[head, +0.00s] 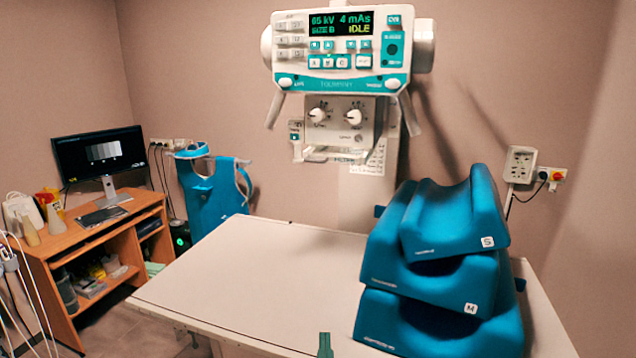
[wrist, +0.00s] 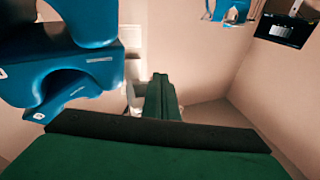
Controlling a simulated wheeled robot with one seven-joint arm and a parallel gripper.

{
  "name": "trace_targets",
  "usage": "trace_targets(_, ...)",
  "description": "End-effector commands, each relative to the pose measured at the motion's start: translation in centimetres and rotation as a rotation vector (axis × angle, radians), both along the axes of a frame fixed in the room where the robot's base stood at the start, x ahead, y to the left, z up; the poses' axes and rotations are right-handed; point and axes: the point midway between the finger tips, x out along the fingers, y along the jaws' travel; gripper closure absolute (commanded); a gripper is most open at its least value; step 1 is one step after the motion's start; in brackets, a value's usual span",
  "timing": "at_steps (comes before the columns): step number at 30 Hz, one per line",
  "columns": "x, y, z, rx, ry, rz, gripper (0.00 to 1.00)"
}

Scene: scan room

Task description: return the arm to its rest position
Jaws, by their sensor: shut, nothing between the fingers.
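My gripper (head: 325,346) shows only as a small green tip at the bottom middle of the head view, in front of the table's near edge. In the wrist view my gripper (wrist: 161,97) has its dark green fingers together, with nothing between them. The rest of my arm is outside the head view. The pale table (head: 255,270) carries a stack of blue foam positioners (head: 440,270) on its right side, the top ones marked S and M. The stack also shows at the upper left of the wrist view (wrist: 90,70), apart from the fingers.
An X-ray unit (head: 340,60), its display reading IDLE, hangs over the table's far side. A desk (head: 95,240) with a monitor (head: 98,152) stands at the left. A blue apron (head: 212,190) hangs by the wall. The table's left and middle are clear.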

Motion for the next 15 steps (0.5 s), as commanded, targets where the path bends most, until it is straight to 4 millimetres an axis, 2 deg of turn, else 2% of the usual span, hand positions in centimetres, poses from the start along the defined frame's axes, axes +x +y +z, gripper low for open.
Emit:
trace_targets(1,-1.4,0.0,-2.0,-0.002,0.023,-0.004,1.0)
trace_targets(6,-6.0,-0.1,-6.9,-0.011,0.075,-0.018,1.0)
trace_targets(15,-15.2,0.1,-13.4,-0.03,0.167,-0.031,1.0)
